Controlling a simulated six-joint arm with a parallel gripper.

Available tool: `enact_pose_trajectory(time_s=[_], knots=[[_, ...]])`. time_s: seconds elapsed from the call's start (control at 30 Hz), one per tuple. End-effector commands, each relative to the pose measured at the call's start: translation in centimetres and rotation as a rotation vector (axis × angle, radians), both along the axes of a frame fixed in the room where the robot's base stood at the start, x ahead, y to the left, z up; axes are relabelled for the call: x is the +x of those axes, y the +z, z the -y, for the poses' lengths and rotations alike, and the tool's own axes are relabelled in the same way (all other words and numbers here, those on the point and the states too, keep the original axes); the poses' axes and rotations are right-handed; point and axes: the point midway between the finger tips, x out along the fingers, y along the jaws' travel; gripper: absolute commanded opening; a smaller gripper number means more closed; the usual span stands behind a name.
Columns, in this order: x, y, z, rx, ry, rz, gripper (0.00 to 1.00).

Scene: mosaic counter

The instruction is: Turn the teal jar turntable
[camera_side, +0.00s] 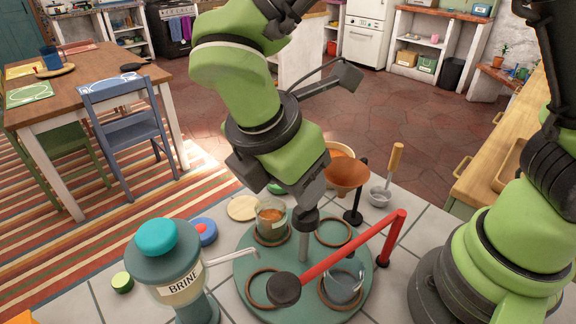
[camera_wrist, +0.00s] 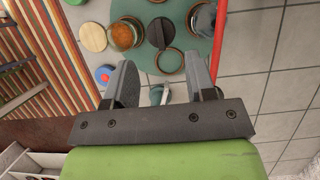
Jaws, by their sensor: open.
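The teal turntable (camera_side: 245,272) is a round disc on the tiled counter, with several brown rings and a grey post (camera_side: 304,245) with a dark knob at its centre. A glass jar with orange-brown contents (camera_side: 271,222) stands in the back left ring; it also shows in the wrist view (camera_wrist: 122,36). A clear glass jar (camera_side: 343,287) stands in the front right ring. My gripper (camera_wrist: 159,58) is open and empty, its two fingers apart. In the side view my gripper (camera_side: 311,190) hangs near the central knob; whether it touches is unclear, and its fingers are largely hidden.
A red bar (camera_side: 345,248) with a black end knob (camera_side: 283,290) spans above the turntable from the right. A brine dispenser (camera_side: 175,265) stands left, its spout reaching toward the disc. An orange funnel (camera_side: 347,172) on a stand is behind. A blue dish (camera_side: 204,232) and wooden disc (camera_side: 242,208) lie left.

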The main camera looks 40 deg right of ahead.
Motion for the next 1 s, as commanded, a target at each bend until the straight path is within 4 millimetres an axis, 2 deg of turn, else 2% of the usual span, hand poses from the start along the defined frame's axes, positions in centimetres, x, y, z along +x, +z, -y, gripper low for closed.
enact_pose_trajectory(time_s=[0.2, 0.57, 0.67, 0.77, 1.0], knots=[[0.0, 2.0, -0.8, 0.0, 0.0, 0.0, 0.51], [0.0, 2.3, -0.9, 0.001, -0.003, 0.0, 0.51], [0.0, 2.9, -0.3, 0.03, -0.057, 0.02, 0.51], [-0.2, 4.6, 1.3, 0.107, -0.202, 0.074, 0.51], [-2.8, 9.6, 6.9, 0.414, -0.809, 0.289, 0.51]])
